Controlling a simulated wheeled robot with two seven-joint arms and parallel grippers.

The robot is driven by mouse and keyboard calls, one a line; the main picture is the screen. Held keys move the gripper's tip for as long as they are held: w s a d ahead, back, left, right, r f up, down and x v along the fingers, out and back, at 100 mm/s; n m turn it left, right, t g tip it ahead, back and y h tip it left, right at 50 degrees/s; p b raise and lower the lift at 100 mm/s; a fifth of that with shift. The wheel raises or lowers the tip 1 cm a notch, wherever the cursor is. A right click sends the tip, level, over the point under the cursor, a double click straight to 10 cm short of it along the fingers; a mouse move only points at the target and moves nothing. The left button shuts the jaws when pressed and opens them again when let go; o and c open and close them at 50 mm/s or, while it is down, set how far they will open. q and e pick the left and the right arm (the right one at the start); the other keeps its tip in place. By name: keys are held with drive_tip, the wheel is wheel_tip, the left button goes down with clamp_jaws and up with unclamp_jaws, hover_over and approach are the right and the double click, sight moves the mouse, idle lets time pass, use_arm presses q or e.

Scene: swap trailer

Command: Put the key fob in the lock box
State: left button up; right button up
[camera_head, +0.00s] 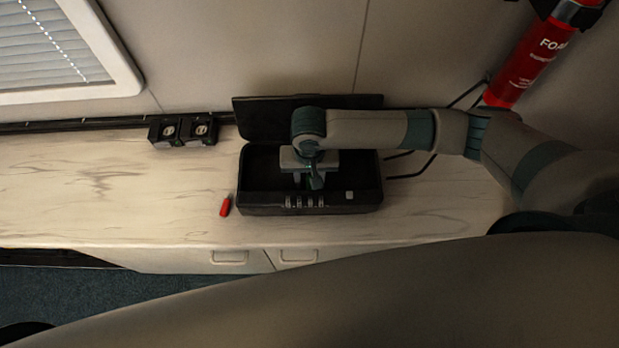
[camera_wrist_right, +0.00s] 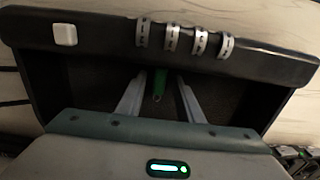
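The black lock box (camera_head: 258,208) stands on the counter with its lid (camera_head: 262,118) raised against the wall. My right gripper (camera_head: 311,182) reaches down into the box, its fingers spread apart. In the right wrist view, a small green piece with a light loop, seemingly the key fob (camera_wrist_right: 159,82), lies between the fingertips (camera_wrist_right: 160,80) with gaps beside it. Whether it rests on the box floor is hard to tell. The box's front wall with number dials (camera_wrist_right: 186,40) shows there too. My left gripper is not in view.
A small red cylinder (camera_head: 224,207) lies just left of the box. Two black sockets or boxes (camera_head: 183,131) sit at the back of the counter. A red extinguisher (camera_head: 527,62) hangs at the upper right. The left part of the counter (camera_head: 90,195) is clear.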

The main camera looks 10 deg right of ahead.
sight(309, 184)
drive_tip(key=shift+r, duration=0.15)
wheel_tip(309, 184, up, 12)
drive_tip(key=b, duration=0.1)
drive_tip(key=shift+b, duration=0.4)
